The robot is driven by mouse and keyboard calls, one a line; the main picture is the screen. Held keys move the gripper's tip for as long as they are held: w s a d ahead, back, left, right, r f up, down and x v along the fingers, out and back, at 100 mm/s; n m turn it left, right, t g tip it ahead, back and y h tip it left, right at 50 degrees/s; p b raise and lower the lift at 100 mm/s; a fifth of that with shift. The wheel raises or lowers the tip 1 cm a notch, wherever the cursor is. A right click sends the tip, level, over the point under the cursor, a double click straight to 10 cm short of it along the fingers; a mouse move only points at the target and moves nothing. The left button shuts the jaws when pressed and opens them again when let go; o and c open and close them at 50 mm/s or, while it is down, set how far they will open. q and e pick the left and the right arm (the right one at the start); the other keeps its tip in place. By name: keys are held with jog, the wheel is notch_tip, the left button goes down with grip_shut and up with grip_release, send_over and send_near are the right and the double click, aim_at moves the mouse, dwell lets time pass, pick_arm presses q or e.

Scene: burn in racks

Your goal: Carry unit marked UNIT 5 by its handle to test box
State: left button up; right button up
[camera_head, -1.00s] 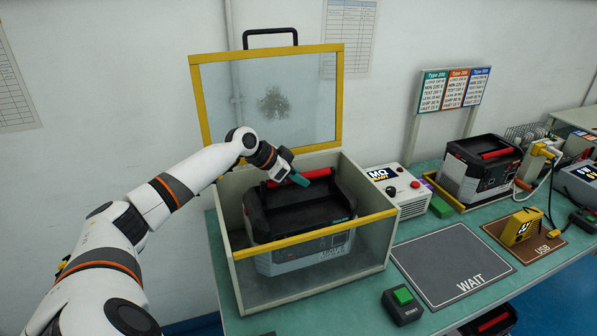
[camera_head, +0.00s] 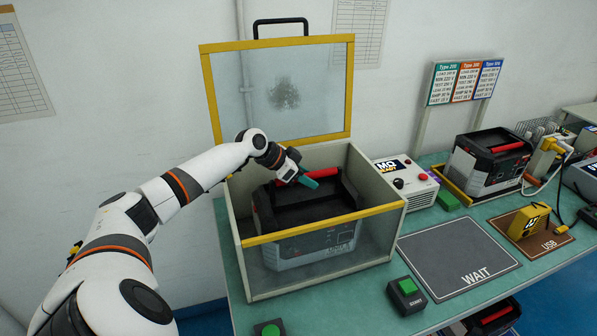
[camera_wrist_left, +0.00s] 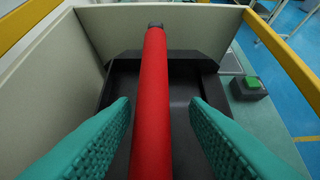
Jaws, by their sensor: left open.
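The unit (camera_head: 318,243), a black and grey case, sits inside the open test box (camera_head: 250,272), behind its clear front panel. The lettering on its front is too small to read surely. Its red handle (camera_wrist_left: 154,95) runs between the two teal fingers of my left gripper (camera_wrist_left: 154,130) in the left wrist view. The fingers are open, one on each side of the handle with gaps. My right gripper is not in view.
The box lid (camera_head: 280,95) with a yellow frame stands raised. A WAIT mat (camera_head: 455,255) is empty to the right. Another unit with a red handle (camera_head: 490,165), a yellow USB device (camera_head: 528,222), a meter box (camera_head: 405,182) and a green start button (camera_head: 407,288) are on the bench.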

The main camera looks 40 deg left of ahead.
pick_arm(q)
jog(key=b+v, duration=0.3)
jog(key=v, duration=0.6)
jog(key=shift+s+f, duration=0.15)
jog(key=shift+f, duration=0.05)
jog(key=shift+b+v, duration=0.8)
jog(key=shift+v, duration=0.1)
jog(key=shift+s+a+r, duration=0.1)
jog(key=shift+s+r, duration=0.1)
jog(key=shift+r, duration=0.35)
